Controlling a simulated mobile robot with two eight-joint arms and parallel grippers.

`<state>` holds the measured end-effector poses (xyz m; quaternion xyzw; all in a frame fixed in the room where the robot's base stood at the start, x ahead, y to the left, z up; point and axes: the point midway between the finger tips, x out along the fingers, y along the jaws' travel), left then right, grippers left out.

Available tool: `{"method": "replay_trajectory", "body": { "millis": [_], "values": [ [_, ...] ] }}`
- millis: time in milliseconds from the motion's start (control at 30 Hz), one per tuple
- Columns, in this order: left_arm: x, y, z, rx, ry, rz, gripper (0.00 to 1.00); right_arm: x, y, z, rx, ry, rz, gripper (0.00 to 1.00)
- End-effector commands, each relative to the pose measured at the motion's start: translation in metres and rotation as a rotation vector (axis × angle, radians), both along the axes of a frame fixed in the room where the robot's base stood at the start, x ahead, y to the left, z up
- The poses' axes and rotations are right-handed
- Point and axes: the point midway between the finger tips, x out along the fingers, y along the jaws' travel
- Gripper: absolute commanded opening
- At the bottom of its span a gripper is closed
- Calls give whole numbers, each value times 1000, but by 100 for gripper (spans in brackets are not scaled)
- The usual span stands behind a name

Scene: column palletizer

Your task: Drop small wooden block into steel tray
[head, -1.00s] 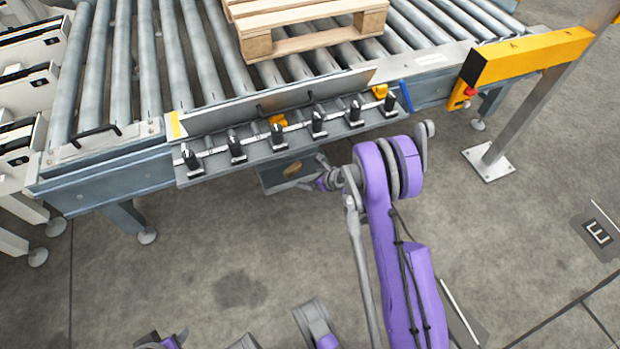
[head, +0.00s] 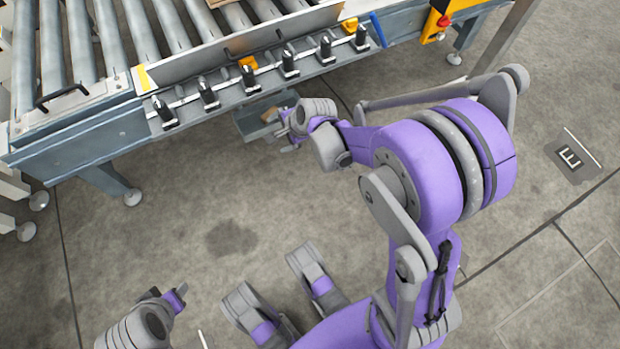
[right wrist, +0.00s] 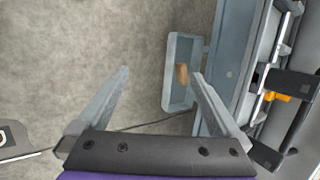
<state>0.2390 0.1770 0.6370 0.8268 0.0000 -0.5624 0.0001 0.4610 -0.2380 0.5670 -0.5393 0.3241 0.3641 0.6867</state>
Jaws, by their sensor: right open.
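The small wooden block (head: 269,115) is light brown and lies inside the steel tray (head: 246,126), which hangs below the conveyor's front edge. In the right wrist view the block (right wrist: 181,75) shows within the walls of the blue-grey tray (right wrist: 179,98). My right gripper (head: 286,130) is beside the tray in the head view. In the right wrist view the gripper (right wrist: 158,76) is open, its two fingers wide apart with nothing between them. My left gripper (head: 168,298) is low at the left, far from the tray; its finger opening is unclear.
The roller conveyor (head: 140,40) runs along the top left, with a front rail (head: 225,92) bearing several black clamps. A yellow post fitting with a red button (head: 440,22) stands at the top right. The concrete floor in front is clear.

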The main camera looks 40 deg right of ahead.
Motion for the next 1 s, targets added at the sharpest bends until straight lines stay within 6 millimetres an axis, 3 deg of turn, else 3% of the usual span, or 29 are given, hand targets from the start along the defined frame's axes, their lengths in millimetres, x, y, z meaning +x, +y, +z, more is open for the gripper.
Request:
{"method": "replay_trajectory", "body": {
  "millis": [33,200,400,533,700,1000],
  "values": [
    [0,0,0,0,0,0,50,-18,13,14,-71,1,111,100],
    [0,0,0,0,0,0,50,-77,40,48,-333,1,517,100],
    [0,0,0,0,0,0,50,-152,59,69,-615,2,997,100],
    [0,0,0,0,0,0,50,-191,62,72,-754,3,1253,100],
    [0,0,0,0,0,0,50,-217,62,71,-854,5,1446,100],
    [0,0,0,0,0,0,50,-222,62,70,-877,6,1489,100]
  ]
}}
